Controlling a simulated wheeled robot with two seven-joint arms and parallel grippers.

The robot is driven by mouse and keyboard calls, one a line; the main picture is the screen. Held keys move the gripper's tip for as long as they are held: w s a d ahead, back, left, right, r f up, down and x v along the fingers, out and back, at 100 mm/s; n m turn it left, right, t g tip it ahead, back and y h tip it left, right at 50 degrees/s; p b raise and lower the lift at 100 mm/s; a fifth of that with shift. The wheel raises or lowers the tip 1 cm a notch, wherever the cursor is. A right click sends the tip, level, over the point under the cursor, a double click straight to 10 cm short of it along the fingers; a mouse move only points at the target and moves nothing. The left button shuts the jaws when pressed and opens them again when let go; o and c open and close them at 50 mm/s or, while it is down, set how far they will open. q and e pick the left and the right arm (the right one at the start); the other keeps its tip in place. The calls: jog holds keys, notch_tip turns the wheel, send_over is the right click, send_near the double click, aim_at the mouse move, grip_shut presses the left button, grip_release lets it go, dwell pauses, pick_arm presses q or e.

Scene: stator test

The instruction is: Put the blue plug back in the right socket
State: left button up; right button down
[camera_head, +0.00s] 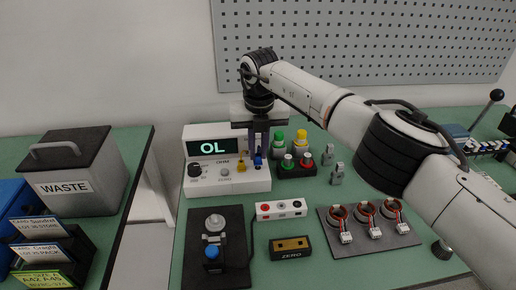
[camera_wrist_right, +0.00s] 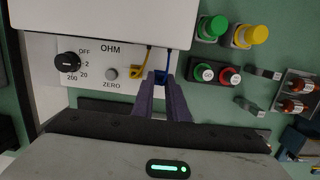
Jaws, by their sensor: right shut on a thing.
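The ohmmeter (camera_head: 262,182) is a white box with a dark display reading OL in the head view. Its front panel (camera_wrist_right: 100,52) shows in the wrist view with a dial and the word OHM. The yellow plug (camera_head: 241,166) stands at the left of the panel's two plug positions; it also shows in the wrist view (camera_wrist_right: 137,71). My right gripper (camera_head: 258,153) is shut on the blue plug (camera_head: 257,162), just right of the yellow one. The blue plug (camera_wrist_right: 161,77) shows between the fingertips at the panel. The right socket is hidden; I cannot tell whether the plug is seated.
Green and red buttons (camera_head: 297,163) and small grey clips (camera_head: 337,172) stand right of the meter. A waste bin (camera_head: 75,160) stands left.

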jog(key=shift+f+b, duration=0.5)
jog(key=shift+f, duration=0.2)
dwell(0.9)
jog(key=shift+f, duration=0.2)
jog(key=c, duration=1.7)
grip_release()
jog(key=shift+o, duration=0.2)
notch_tip(320, 180, up, 10)
jog(key=s+b, duration=0.1)
jog(key=shift+s+r, duration=0.15)
jog(key=shift+s, duration=0.15)
